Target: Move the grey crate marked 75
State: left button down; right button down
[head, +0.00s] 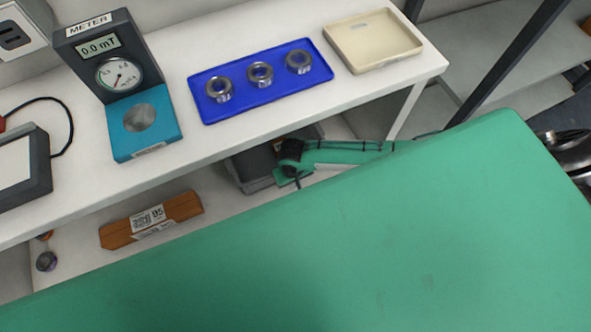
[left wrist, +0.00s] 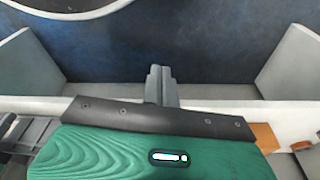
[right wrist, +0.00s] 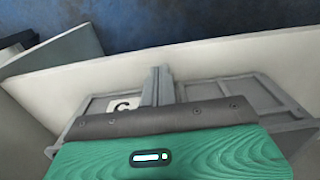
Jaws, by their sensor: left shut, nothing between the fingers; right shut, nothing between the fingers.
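The grey crate (head: 245,172) is on the lower shelf, partly hidden behind my right arm and the table edge. Its mark cannot be read in the head view. In the right wrist view a grey crate (right wrist: 262,97) with raised rims lies beneath my right gripper (right wrist: 158,72); a white label with a dark mark is partly covered by the fingers. That gripper is shut and empty, and in the head view it (head: 297,183) is at the crate's right side. Whether it touches the crate I cannot tell. My left gripper (left wrist: 160,72) is shut and empty, seen only in the left wrist view.
A brown crate (head: 118,236) with a white label lies on the lower shelf to the left. The tabletop above holds a meter (head: 110,55), a blue tray (head: 240,99) with three metal rings and a beige tray (head: 395,58). The table edge (head: 210,150) overhangs the shelf.

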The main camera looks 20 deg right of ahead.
pick_arm(q)
jog(key=shift+w+r, duration=0.1)
jog(key=shift+r, duration=0.3)
pick_arm(e)
jog(key=shift+w, duration=1.1)
jog(key=shift+w+a, duration=0.1)
jog(key=shift+w, duration=1.7)
pick_arm(q)
jog(key=shift+f, duration=0.4)
jog(key=shift+r, duration=0.2)
pick_arm(e)
jog(key=shift+s, duration=0.1)
